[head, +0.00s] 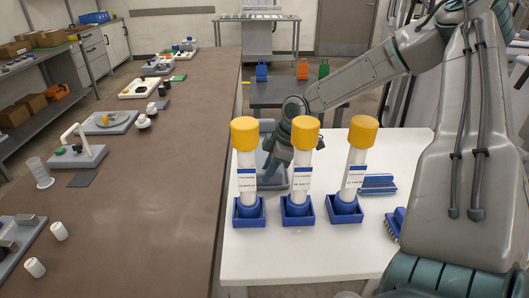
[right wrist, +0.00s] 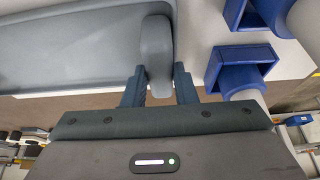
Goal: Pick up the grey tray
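The grey tray (head: 273,182) is on the white table behind the yellow-capped tubes, which partly hide it. In the right wrist view the tray (right wrist: 75,50) fills the upper left, with a rounded grey handle (right wrist: 156,50) at its right end. My right gripper (head: 280,152) reaches down over the tray in the head view. Whether the tray is clear of the tabletop cannot be told. My left gripper is not in view.
Three yellow-capped tubes (head: 305,133) stand in blue holders (head: 297,212) just in front of the tray. A blue rack (head: 378,184) and a blue brush (head: 396,222) lie to the right. A long brown counter (head: 170,200) runs along the left. The white table's front is clear.

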